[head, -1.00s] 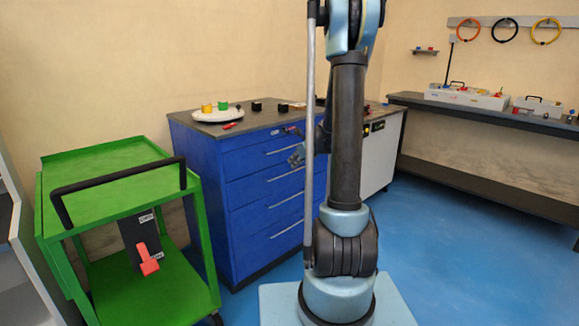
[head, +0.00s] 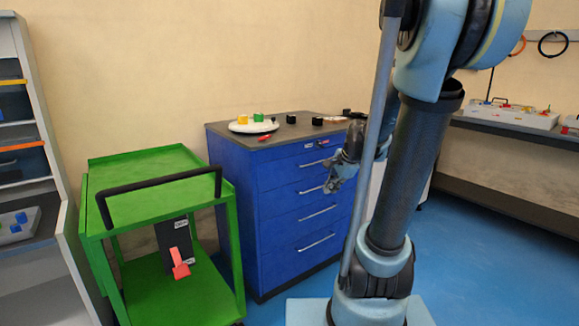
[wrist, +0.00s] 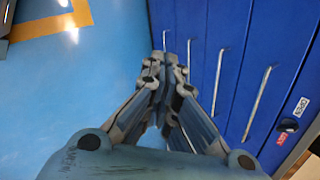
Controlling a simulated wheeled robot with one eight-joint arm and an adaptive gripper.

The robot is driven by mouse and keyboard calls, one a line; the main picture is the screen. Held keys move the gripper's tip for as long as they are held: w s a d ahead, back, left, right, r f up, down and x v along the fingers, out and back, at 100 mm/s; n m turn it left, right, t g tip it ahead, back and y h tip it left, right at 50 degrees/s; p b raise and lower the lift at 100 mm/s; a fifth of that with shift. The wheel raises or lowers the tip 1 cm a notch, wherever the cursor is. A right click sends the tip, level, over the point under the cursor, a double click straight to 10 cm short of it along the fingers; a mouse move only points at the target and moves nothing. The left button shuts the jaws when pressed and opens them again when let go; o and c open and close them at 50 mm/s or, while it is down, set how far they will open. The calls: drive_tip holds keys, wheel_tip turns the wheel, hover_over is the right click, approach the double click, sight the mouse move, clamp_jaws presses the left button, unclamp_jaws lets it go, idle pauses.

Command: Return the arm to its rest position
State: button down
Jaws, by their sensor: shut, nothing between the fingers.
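My arm (head: 412,170) stands in the right half of the head view, with its upper joint large at the top. My gripper (head: 336,181) hangs to the left of the arm, in front of the blue drawer cabinet (head: 285,180). In the wrist view my gripper (wrist: 166,62) is shut with its fingertips together and nothing between them. It points down along the cabinet's drawer fronts, which fill the right side of that view. I cannot tell the exact gap between the gripper and the drawer handles.
A green cart (head: 150,170) with a black handle stands left of the cabinet. A round white tray (head: 253,126) lies on the cabinet top. A shelf rack (head: 50,230) stands at far left, and a dark bench (head: 510,134) runs along the right. Blue floor (head: 465,270) is clear at right.

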drive_tip(key=s+d+f+n+g+h, duration=0.1)
drive_tip(key=s+d+f+n, duration=0.1)
drive_tip(key=s+n, duration=0.5)
drive_tip(key=s+d+f+n+g+h, duration=0.1)
drive_tip(key=s+n, duration=0.6)
drive_tip(key=s, duration=0.8)
wheel_tip(320, 180, down, 3)
drive_tip(key=shift+s+d+r+n+h, duration=0.2)
drive_tip(key=shift+s+d+n+h, duration=0.15)
drive_tip(key=shift+h, duration=0.25)
drive_tip(key=shift+w, duration=0.1)
